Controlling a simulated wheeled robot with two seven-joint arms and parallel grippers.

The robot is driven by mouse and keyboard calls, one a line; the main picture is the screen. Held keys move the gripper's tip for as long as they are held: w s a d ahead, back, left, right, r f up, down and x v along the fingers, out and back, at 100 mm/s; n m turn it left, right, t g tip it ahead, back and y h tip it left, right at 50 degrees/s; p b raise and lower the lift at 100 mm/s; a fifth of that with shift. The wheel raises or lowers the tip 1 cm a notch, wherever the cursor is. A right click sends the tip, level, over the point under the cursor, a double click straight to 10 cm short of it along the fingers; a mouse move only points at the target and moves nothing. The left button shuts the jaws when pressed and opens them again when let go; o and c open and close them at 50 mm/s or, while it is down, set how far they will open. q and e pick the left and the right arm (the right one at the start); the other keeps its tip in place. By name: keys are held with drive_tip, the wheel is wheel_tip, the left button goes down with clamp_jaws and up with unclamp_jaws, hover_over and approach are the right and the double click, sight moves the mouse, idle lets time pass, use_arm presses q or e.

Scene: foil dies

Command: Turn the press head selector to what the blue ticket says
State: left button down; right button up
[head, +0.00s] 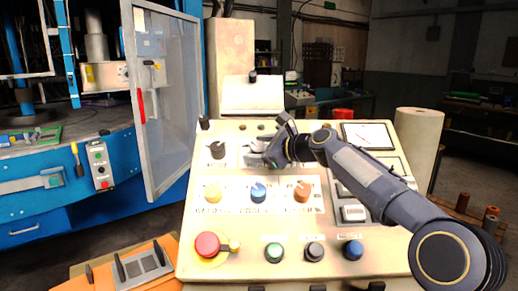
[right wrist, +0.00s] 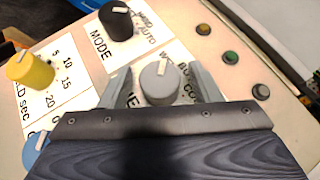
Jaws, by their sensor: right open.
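A grey selector knob (right wrist: 159,84) stands between the two fingers of my right gripper (right wrist: 162,90) in the right wrist view. The fingers are open, one on each side, with small gaps to the knob. The knob's light pointer line faces away from the gripper. Its label is partly covered by the gripper, so I cannot read its full name. In the head view my right gripper (head: 268,151) is over the upper row of the sloping panel (head: 190,262) and partly hides this knob. I see no blue ticket. My left gripper is not in view.
A black MODE knob (right wrist: 116,22) and a yellow knob (right wrist: 31,70) are close by. Blue (head: 258,192) and orange-brown (head: 302,191) knobs sit below. A red mushroom button (head: 207,245) is at the lower left. An open cabinet door (head: 170,95) stands left of the panel.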

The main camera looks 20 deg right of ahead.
drive_tip(key=b+v, duration=0.1)
drive_tip(key=v, duration=0.7)
drive_tip(key=shift+w, duration=0.1)
drive_tip(key=s+a+f+n+g+h+p, duration=0.1)
drive_tip(key=s+f+n, duration=0.5)
drive_tip(key=s, duration=0.7)
drive_tip(key=s+a+f+n+g+h+p, duration=0.1)
drive_tip(key=s+f+n+p, duration=0.5)
drive_tip(key=s, duration=0.7)
drive_tip(key=s+a+f+n+g+h+p, duration=0.1)
drive_tip(key=s+f+n+g+h+p, duration=0.1)
drive_tip(key=s+f+n+g, duration=0.3)
drive_tip(key=s+f+n+p, duration=0.1)
drive_tip(key=s+n, duration=0.3)
drive_tip(key=s, duration=0.4)
drive_tip(key=shift+a+f+h, duration=0.25)
drive_tip(key=shift+a+h, duration=0.05)
drive_tip(key=shift+a, duration=0.05)
